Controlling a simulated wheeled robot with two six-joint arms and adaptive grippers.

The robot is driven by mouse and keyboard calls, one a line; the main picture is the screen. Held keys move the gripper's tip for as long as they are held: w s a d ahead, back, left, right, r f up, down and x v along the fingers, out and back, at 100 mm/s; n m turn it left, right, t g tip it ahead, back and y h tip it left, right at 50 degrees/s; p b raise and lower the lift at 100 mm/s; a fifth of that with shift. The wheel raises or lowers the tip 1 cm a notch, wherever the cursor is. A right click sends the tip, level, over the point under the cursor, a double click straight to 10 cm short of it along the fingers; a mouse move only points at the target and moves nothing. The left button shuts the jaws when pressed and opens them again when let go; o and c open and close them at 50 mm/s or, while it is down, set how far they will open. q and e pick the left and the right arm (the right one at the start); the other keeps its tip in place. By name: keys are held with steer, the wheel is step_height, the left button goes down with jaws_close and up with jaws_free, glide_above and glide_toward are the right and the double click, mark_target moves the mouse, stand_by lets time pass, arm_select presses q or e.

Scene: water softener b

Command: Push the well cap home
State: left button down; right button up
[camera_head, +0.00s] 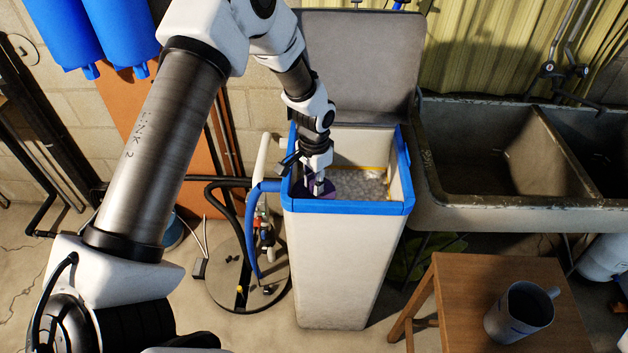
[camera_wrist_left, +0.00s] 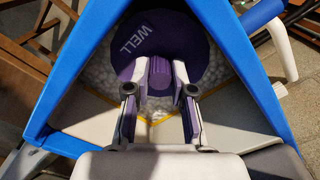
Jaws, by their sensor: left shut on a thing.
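The well cap (camera_wrist_left: 193,33) is a purple disc marked WELL with a ribbed knob; it also shows, mostly hidden by my gripper, in the head view (camera_head: 329,190). It lies in the left part of the open softener cabinet (camera_head: 335,265), which has a blue rim. My left gripper (camera_wrist_left: 160,82) reaches down into the cabinet and is shut on the cap's knob, one finger on each side. Its tip also shows in the head view (camera_head: 318,186). The well below the cap is hidden, so I cannot tell how deep the cap sits. My right gripper is not in view.
White salt pellets (camera_head: 360,184) fill the cabinet around the cap. The raised grey lid (camera_head: 360,60) stands behind. A concrete sink (camera_head: 480,150) is close on the right. A wooden stool (camera_head: 465,300) with a mug (camera_head: 520,312) is at front right. Hoses run along the left.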

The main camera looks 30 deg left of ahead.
arm_select(q)
steer(key=c, duration=0.9)
jaws_free()
step_height(320, 180, up, 12)
